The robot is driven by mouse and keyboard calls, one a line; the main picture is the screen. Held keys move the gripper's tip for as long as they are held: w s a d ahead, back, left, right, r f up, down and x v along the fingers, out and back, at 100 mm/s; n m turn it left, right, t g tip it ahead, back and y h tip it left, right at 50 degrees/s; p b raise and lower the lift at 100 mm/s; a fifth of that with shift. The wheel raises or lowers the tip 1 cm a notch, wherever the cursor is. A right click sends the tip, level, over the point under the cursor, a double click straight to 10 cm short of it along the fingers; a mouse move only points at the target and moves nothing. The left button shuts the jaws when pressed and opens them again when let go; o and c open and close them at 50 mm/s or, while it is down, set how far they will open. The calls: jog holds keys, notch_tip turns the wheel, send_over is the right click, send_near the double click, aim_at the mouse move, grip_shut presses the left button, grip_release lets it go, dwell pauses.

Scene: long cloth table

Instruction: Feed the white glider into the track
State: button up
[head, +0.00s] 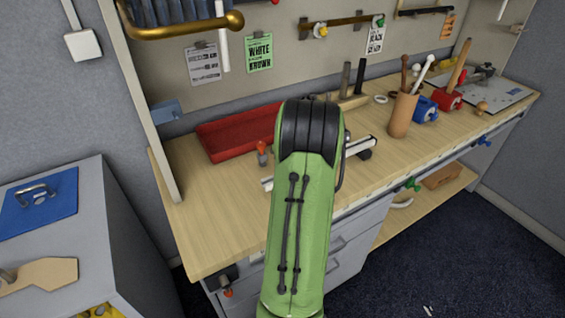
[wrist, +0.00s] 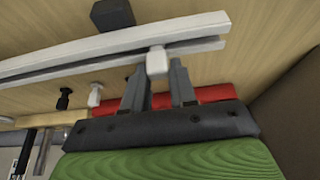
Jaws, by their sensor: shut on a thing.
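The white glider (wrist: 157,61) is a small block between the fingertips of my gripper (wrist: 158,77) in the wrist view. My gripper is shut on it. The glider overlaps the near edge of the long pale track (wrist: 70,67) in that view. I cannot tell whether it sits in the track's groove or just in front of it. In the head view my green arm covers the gripper, the glider and the middle of the track; only the track's right part (head: 357,146) and a bit of its left end show.
A red tray (head: 222,141) lies on the wooden bench (head: 205,215) behind the track. An orange-topped item (head: 262,150) stands left of my arm. A dark block (wrist: 112,14) touches the track. A wooden tool cup (head: 400,115) stands to the right. The bench's front left is clear.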

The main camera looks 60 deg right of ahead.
jog(key=shift+s+d+p, duration=0.4)
jog(key=shift+s+d, duration=0.05)
jog(key=shift+d, duration=0.25)
jog(key=shift+s+d+p, duration=0.35)
jog(key=shift+s+d, duration=0.05)
jog(key=shift+d, duration=0.25)
jog(key=o, duration=1)
jog(key=shift+o, duration=0.2)
jog(key=p+v, duration=0.3)
jog(key=v, duration=1.3)
